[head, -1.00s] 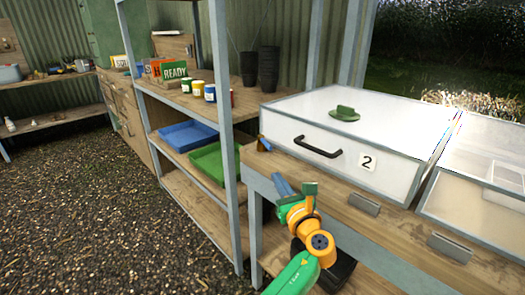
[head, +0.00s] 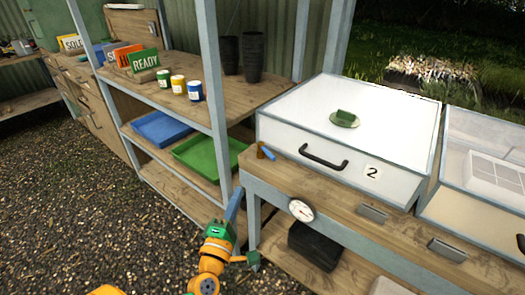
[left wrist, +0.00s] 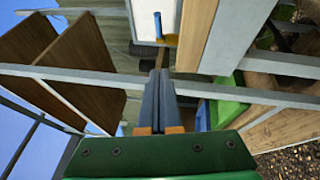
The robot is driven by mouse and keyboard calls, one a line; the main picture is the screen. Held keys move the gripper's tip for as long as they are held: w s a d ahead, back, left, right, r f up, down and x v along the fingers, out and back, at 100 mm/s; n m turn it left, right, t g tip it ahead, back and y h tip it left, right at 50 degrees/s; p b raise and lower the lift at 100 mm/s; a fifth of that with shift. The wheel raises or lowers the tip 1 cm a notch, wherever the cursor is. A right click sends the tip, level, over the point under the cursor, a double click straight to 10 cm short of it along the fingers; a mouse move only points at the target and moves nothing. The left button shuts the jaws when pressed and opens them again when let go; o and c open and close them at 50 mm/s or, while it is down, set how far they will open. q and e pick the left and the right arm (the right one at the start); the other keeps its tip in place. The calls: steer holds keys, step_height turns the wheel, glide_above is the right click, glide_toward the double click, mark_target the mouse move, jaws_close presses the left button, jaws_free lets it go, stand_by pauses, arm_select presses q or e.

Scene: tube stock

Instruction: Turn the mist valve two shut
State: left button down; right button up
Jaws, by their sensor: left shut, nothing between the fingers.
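A small valve with a brass-coloured body and a blue lever (head: 268,154) sits on the bench top, at the left front corner of the white box marked 2. In the head view the lever points right and slightly down. The blue lever also shows near the top of the left wrist view (left wrist: 158,26), beyond the fingertips. My left gripper (head: 236,197) is in front of the bench's left leg, below the valve and apart from it. Its two fingers (left wrist: 160,75) are together and empty. My right gripper is not in view.
A round gauge (head: 301,210) is on the bench front. A shelf (head: 240,105) with pots, cans and trays stands left. The gravel floor is clear.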

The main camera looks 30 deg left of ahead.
arm_select(q)
glide_toward(266, 153)
steer(key=w+a, duration=0.1)
steer(key=a, duration=0.3)
steer(key=w, duration=0.2)
steer(key=w+d, duration=0.1)
steer(key=shift+w+d+r, duration=0.25)
steer(key=shift+w, duration=0.15)
steer(key=shift+w+d+r, duration=0.1)
steer(key=shift+w+d, duration=0.2)
steer(key=shift+w, duration=0.05)
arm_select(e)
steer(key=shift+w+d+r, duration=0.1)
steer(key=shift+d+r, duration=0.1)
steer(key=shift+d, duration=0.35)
arm_select(q)
steer(key=shift+a, duration=0.1)
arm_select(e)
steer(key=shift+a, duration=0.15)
